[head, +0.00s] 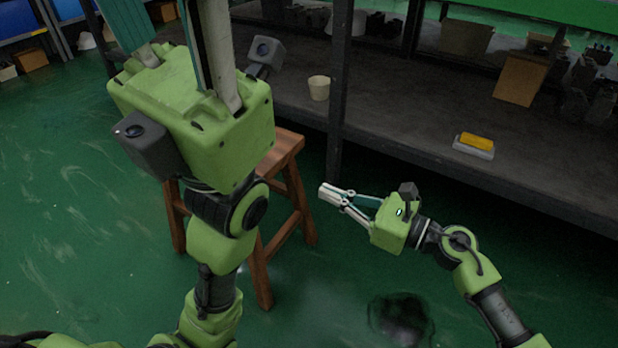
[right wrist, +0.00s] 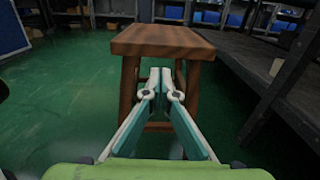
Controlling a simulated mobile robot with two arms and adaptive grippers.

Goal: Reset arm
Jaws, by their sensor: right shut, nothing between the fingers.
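My right gripper (head: 330,195) is held out over the green floor, in front of the dark shelf and to the right of the wooden stool. Its fingers point left and meet at the tips, with nothing between them. In the right wrist view the fingers (right wrist: 162,82) are also together, in front of the stool. My left gripper (head: 205,75) is large and close to the head camera. Its fingers run up past the top edge, so its tips are hidden.
A wooden stool (head: 288,148) stands behind my left arm and also shows in the right wrist view (right wrist: 163,41). The dark shelf (head: 400,115) holds a yellow and white block (head: 475,144), a pale cup (head: 319,88) and a brown box (head: 520,80). The floor at left is clear.

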